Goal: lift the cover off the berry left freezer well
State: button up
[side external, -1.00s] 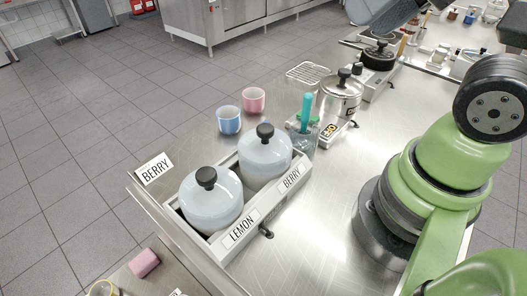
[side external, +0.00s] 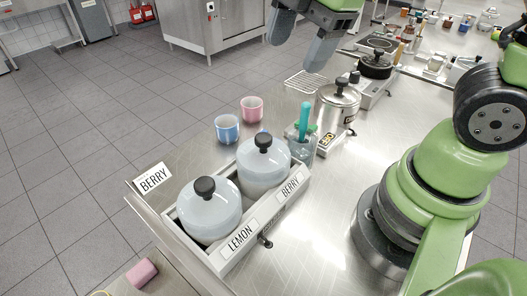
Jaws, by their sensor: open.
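A two-well freezer box (side external: 206,254) stands at the near left end of the steel counter. A domed pale cover with a black knob sits on each well. The cover by the BERRY label (side external: 291,185) is the farther, right one, the berry cover (side external: 264,156). The cover by the LEMON label (side external: 241,238) is the nearer, left one, the lemon cover (side external: 211,212). Both covers are seated. My gripper (side external: 300,45) is open and empty at the top of the view, high and well beyond the covers. Its upper part is cut off by the frame.
A BERRY sign (side external: 153,179) stands at the box's left corner. Blue (side external: 228,128) and pink (side external: 252,109) cups stand behind the box. A jar with a teal-handled tool (side external: 302,143) is close right of the berry cover. A steel pot (side external: 338,103) stands farther right.

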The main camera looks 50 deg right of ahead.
aim_at(263, 137)
jog(key=w+f+n+g, duration=0.1)
jog(key=f+n, duration=0.1)
jog(key=n, duration=0.2)
jog(key=w+a+f+n, duration=0.1)
jog(key=w+f+n, duration=0.1)
jog(key=n, duration=0.3)
jog(key=w+a+f+n+g+h, duration=0.1)
jog(key=f+n, duration=0.2)
jog(key=n, duration=0.1)
jog(key=shift+w+a+n+g, duration=0.1)
jog(key=shift+w+n+g, duration=0.05)
jog(key=shift+n+g, duration=0.2)
jog(key=shift+f+n, duration=0.35)
jog(key=shift+n, duration=0.2)
notch_tip(263, 137, down, 5)
jog(key=shift+r, duration=0.1)
jog(key=f, duration=0.5)
jog(key=shift+s+f, duration=0.1)
jog(key=shift+s, duration=0.1)
jog(key=shift+c, duration=0.2)
jog(key=c, duration=1)
